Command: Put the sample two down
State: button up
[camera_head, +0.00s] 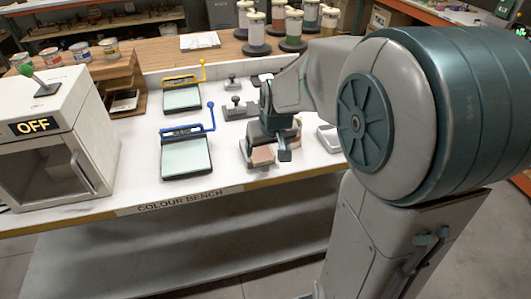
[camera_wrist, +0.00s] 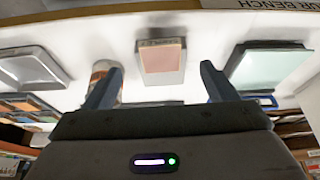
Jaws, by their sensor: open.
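A small block with a pink face and a pale lower part, which looks like the sample (camera_wrist: 163,58), shows between my fingers in the wrist view. Its number cannot be read. My gripper (camera_wrist: 160,70) is open, with a clear gap on each side of the block. In the head view my gripper (camera_head: 279,150) is low over the front of the bench, right of the blue-handled device (camera_head: 186,158). A pinkish surface (camera_head: 263,155) shows beneath it there, partly hidden by my gripper. Whether the block touches the bench cannot be told.
A yellow-handled device (camera_head: 182,98) stands behind the blue-handled one. A metal tray (camera_head: 328,139) lies right of my gripper. A white box marked OFF (camera_head: 50,140) stands at the left. Several capped jars stand at the back. Bench (camera_head: 130,180) is clear left of the blue-handled device.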

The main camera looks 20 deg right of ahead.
jog(key=v, duration=0.5)
jog(key=s+a+f+g, duration=0.1)
jog(key=s+f, duration=0.1)
jog(key=s, duration=1.5)
jog(key=shift+s+m+g, duration=0.15)
jog(key=shift+m+g, duration=0.15)
jog(key=shift+a, duration=0.1)
